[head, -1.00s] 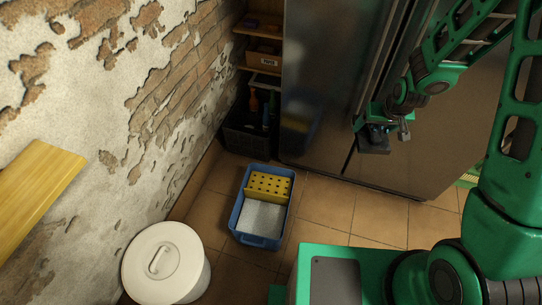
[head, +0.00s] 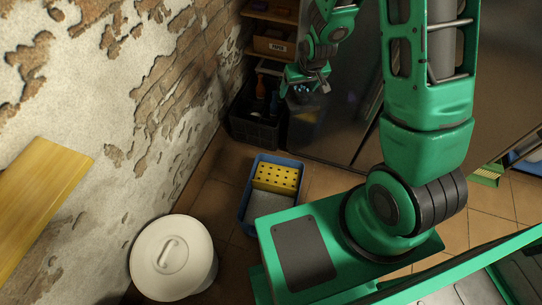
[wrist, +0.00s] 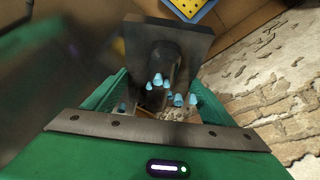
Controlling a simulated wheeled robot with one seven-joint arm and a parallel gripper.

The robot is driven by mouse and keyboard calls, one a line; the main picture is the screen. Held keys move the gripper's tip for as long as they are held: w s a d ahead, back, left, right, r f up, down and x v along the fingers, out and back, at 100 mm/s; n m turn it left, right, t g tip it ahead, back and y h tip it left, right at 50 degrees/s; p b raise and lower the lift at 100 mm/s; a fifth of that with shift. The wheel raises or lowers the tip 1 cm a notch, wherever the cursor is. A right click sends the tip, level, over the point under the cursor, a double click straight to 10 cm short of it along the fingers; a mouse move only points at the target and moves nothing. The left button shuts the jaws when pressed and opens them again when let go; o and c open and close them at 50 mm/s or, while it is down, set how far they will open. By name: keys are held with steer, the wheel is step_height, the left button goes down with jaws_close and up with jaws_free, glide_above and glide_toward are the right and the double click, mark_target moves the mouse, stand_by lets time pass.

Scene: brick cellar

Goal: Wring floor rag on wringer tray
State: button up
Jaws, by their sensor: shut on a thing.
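My gripper (head: 304,90) is raised in front of the steel cabinet, behind the blue tub and above it in the head view. The yellow perforated wringer tray (head: 275,178) sits in the back half of the blue tub (head: 246,205) on the floor. The tray also shows at the top of the wrist view (wrist: 188,7).
A white lidded bin (head: 173,262) stands left of the tub. A yellow wooden board (head: 40,190) juts in at the left wall. A dark crate (head: 253,122) with bottles stands by the shelves. My base hides the tub's front right part.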

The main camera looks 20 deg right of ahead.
steer(key=shift+a+f, duration=0.1)
steer(key=shift+a, duration=0.25)
steer(key=s+a+f+n+y, duration=0.1)
steer(key=f+n, duration=0.3)
steer(key=f, duration=0.8)
steer(key=a+f+n+g+y, duration=0.1)
steer(key=a+f+n, duration=0.2)
steer(key=f, duration=1)
steer(key=s+a+f+n+g+y, duration=0.1)
steer(key=f+n, duration=0.4)
steer(key=f, duration=0.7)
steer(key=shift+s+a+f+y, duration=0.25)
steer(key=shift+s+a+y, duration=0.05)
steer(key=shift+a+y, duration=0.2)
glide_above(276, 175)
steer(key=shift+s+d+f, duration=0.1)
steer(key=shift+f, duration=2.15)
steer(key=shift+s+d+f, duration=0.15)
steer(key=shift+f, duration=2.05)
steer(key=shift+s+d+f, duration=0.1)
steer(key=shift+f, duration=2.15)
steer(key=shift+d+f, duration=0.1)
steer(key=shift+f, duration=1.6)
step_height(276, 175, up, 13)
